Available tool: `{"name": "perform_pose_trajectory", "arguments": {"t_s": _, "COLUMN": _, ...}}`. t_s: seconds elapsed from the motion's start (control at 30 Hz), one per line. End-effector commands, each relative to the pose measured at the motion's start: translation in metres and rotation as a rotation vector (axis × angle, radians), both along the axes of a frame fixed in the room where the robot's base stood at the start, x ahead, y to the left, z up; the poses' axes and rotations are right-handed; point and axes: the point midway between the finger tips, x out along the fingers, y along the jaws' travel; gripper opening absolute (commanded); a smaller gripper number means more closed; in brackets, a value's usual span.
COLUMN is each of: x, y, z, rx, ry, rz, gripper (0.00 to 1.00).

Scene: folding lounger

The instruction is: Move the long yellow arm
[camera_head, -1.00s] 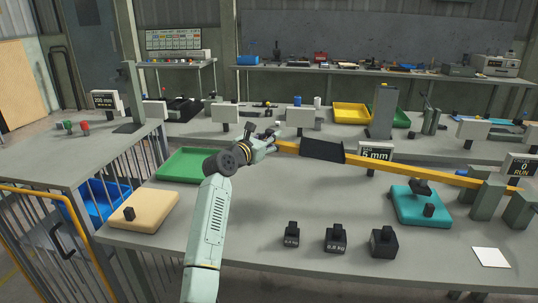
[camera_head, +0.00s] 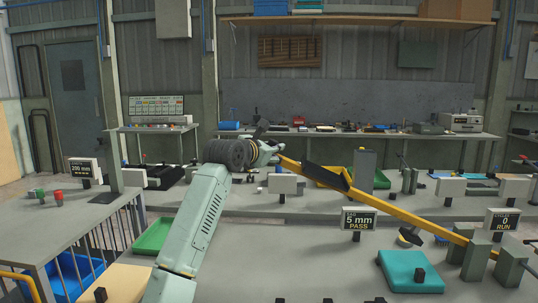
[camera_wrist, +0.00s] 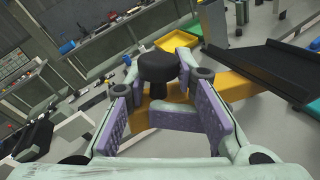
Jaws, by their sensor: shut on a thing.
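The long yellow arm (camera_head: 400,214) slopes up to the left from grey-green posts (camera_head: 477,260) at the right of the bench. A black sleeve (camera_head: 326,178) covers part of it. My gripper (camera_head: 272,150) is at its raised left end. A black round knob (camera_wrist: 157,68) on a short stem stands up between the fingers. The exact contact is partly hidden by the pads.
A teal pad (camera_head: 408,272) with a black knob lies below the yellow arm. A green tray (camera_head: 153,237) lies at left. Air above the arm is open.

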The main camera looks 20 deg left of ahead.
Motion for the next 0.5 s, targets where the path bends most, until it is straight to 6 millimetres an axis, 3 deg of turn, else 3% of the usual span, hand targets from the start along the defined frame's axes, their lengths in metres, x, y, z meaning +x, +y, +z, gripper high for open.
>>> {"name": "perform_pose_trajectory", "arguments": {"t_s": 0.1, "x": -0.0008, "y": 0.0067, "z": 0.0014, "rx": 0.0, "ry": -0.005, "rz": 0.011, "gripper": 0.0}}
{"name": "perform_pose_trajectory", "arguments": {"t_s": 0.13, "x": -0.0008, "y": 0.0068, "z": 0.0013, "rx": -0.001, "ry": -0.004, "rz": 0.011, "gripper": 0.24}}
{"name": "perform_pose_trajectory", "arguments": {"t_s": 0.43, "x": -0.0006, "y": 0.004, "z": 0.0001, "rx": -0.001, "ry": -0.002, "rz": 0.006, "gripper": 0.44}}
{"name": "perform_pose_trajectory", "arguments": {"t_s": 0.5, "x": -0.0005, "y": 0.0032, "z": -0.0001, "rx": -0.002, "ry": -0.001, "rz": 0.004, "gripper": 0.45}}
